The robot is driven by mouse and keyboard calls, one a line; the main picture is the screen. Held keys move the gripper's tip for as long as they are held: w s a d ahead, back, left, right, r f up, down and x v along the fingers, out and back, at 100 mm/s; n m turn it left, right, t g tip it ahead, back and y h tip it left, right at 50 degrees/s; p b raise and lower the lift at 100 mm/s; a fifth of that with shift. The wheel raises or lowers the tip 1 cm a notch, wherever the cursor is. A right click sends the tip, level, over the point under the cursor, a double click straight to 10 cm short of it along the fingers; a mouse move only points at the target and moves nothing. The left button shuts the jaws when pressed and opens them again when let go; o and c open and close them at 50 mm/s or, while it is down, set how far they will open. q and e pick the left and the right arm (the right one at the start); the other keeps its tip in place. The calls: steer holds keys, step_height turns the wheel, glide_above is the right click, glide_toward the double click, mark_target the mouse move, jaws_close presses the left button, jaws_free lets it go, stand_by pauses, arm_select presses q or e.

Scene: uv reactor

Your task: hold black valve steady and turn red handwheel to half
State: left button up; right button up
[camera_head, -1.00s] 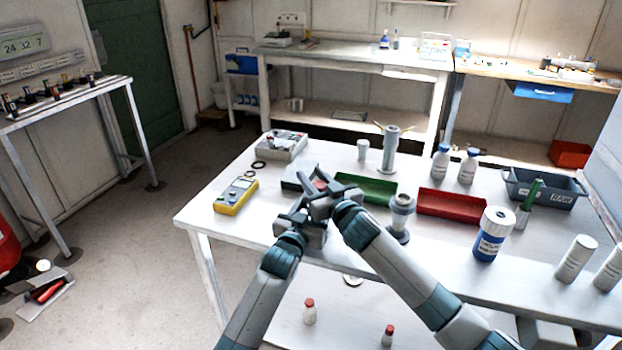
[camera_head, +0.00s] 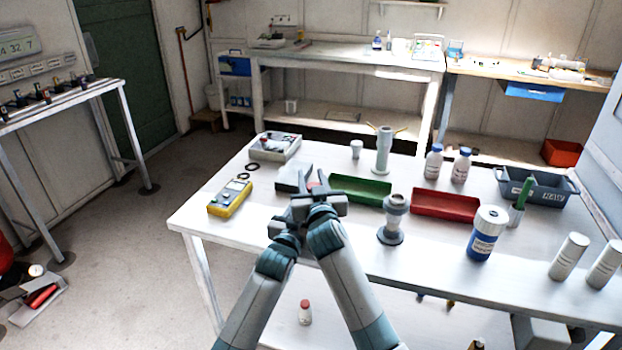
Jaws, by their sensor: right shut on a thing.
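The red handwheel (camera_head: 315,187) shows as a small red patch between the fingers of my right gripper (camera_head: 314,178), which is shut on it. The gripper's fingers point away across the table and hide most of the wheel. A dark block, which looks like part of the black valve (camera_head: 287,184), sits just left of those fingers on the white table. The rest of the valve is hidden by my grippers. My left gripper (camera_head: 284,224) is low, just left of and partly behind the right one. Its fingertips are hidden, so I cannot tell whether it holds the valve.
A green tray (camera_head: 362,199) is close on the right, then a grey flanged fitting (camera_head: 395,212) and a red tray (camera_head: 445,216). A yellow meter (camera_head: 230,199) and black rings (camera_head: 252,167) lie left. A grey control box (camera_head: 275,146) stands behind. The table's front left is clear.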

steer(key=shift+a+r, duration=0.1)
steer(key=shift+r, duration=0.05)
steer(key=o, duration=1.1)
steer(key=shift+c, duration=0.2)
steer(key=shift+s, duration=0.15)
steer(key=s+d, duration=0.2)
steer(key=s, duration=0.9)
steer(key=shift+s, duration=0.35)
